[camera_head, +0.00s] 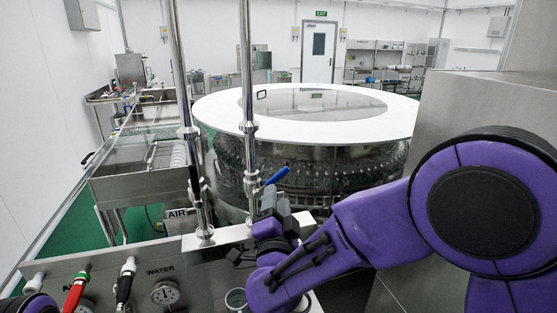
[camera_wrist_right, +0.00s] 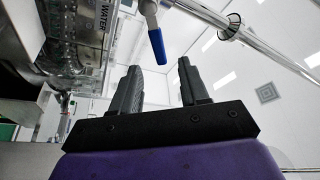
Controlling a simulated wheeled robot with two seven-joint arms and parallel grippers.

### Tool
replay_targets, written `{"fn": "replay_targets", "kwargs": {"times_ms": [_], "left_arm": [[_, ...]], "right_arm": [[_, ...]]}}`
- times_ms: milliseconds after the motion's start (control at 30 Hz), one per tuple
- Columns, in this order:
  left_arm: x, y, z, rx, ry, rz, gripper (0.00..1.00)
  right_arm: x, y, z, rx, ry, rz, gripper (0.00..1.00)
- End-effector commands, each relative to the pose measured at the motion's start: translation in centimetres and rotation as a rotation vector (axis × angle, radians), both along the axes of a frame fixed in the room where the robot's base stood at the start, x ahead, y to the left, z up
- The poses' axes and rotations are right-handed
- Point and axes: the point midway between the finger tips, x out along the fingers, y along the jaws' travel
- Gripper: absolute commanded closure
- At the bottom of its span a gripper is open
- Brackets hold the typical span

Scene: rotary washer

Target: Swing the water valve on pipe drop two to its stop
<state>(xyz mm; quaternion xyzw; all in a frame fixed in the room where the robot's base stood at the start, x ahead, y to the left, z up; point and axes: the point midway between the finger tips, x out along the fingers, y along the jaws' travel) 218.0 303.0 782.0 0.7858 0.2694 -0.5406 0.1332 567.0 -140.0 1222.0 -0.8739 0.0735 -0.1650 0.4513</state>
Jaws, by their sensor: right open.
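The water valve's blue handle (camera_head: 277,176) sticks out up and to the right from the second vertical pipe drop (camera_head: 247,110) in the head view. In the right wrist view the blue handle (camera_wrist_right: 157,47) hangs from a metal valve body (camera_wrist_right: 148,8), beside a WATER label (camera_wrist_right: 104,16). My right gripper (camera_head: 271,198) is just below the handle in the head view. In the right wrist view the gripper (camera_wrist_right: 160,68) is open and empty, with the handle's end ahead of the gap between the fingers, apparently not touching them. My left gripper is not in view.
The first pipe drop (camera_head: 187,110) stands to the left, near an AIR label (camera_head: 177,213). The large round washer (camera_head: 215,105) stands behind; a steel cabinet (camera_head: 465,105) is at right.

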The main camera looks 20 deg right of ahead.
Motion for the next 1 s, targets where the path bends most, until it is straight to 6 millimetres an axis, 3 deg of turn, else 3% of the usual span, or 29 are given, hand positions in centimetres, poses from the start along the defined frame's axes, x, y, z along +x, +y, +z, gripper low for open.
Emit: {"fn": "replay_targets", "kwargs": {"times_ms": [500, 867, 1000], "left_arm": [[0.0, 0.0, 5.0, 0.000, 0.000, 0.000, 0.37], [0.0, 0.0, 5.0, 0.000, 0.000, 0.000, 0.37], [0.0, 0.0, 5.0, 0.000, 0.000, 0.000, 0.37]], "right_arm": [[8.8, -2.7, 2.5, 0.002, -0.002, -0.002, 0.55], [9.7, -3.0, 2.3, 0.000, -0.001, -0.002, 0.55], [9.6, -3.0, 2.3, 0.000, -0.001, -0.002, 1.00]]}}
